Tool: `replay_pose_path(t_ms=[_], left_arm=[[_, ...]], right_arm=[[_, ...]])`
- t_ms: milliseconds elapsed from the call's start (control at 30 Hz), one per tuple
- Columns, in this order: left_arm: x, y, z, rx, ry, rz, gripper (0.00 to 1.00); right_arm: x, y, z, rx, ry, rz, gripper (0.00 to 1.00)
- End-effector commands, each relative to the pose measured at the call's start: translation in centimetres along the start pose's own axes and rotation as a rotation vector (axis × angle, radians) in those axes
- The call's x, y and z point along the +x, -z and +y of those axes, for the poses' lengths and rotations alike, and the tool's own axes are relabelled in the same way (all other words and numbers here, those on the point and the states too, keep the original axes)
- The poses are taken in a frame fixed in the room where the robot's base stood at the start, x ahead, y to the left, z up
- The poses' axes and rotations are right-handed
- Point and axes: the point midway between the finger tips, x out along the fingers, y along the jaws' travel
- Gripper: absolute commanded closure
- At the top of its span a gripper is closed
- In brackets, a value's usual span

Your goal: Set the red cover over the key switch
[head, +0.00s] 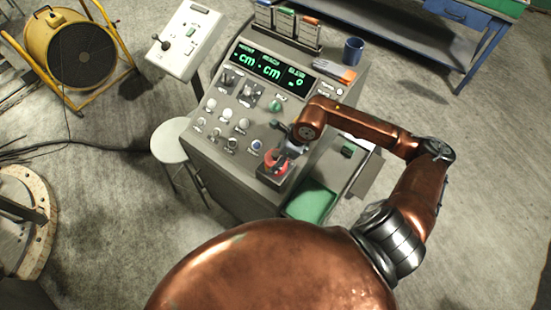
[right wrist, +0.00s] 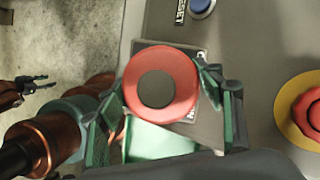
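The red cover (right wrist: 133,84) is a round red cap with a dark grey centre, seen from above in the right wrist view. It also shows in the head view (head: 270,166), at the console's near corner. My right gripper (right wrist: 162,88) has its green-padded fingers against opposite sides of the cover. The cover hides the middle of a dark labelled plate (right wrist: 196,53); the key switch itself does not show. I cannot tell whether the cover touches the plate. At the right wrist view's left edge a small dark gripper (right wrist: 28,86), apparently my left one, shows; its opening is unclear.
The grey console (head: 225,162) carries knobs and a green display (head: 270,68). A blue button (right wrist: 201,7) and a red mushroom button (right wrist: 308,112) on yellow lie near the cover. A green tray (head: 312,201) is beside the console. A blue mug (head: 353,50) stands at the back.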

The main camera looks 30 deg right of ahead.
Motion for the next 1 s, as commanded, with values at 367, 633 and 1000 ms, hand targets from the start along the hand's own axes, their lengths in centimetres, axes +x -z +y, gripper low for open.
replay_pose_path(t_ms=[367, 633, 1000], left_arm=[[0.0, -0.3, 0.0, 0.0, 0.0, -0.004, 0.6], [-0.2, -0.3, 0.0, 0.0, 0.0, -0.005, 0.6], [1.0, -0.6, 0.1, -0.001, -0.001, -0.007, 0.6]], right_arm=[[-0.1, 0.0, 0.0, 0.0, 0.0, 0.0, 0.22], [-0.9, -0.1, -0.1, -0.001, 0.003, -0.001, 0.22], [-8.2, 0.0, -0.1, -0.002, 0.005, 0.001, 0.22]])
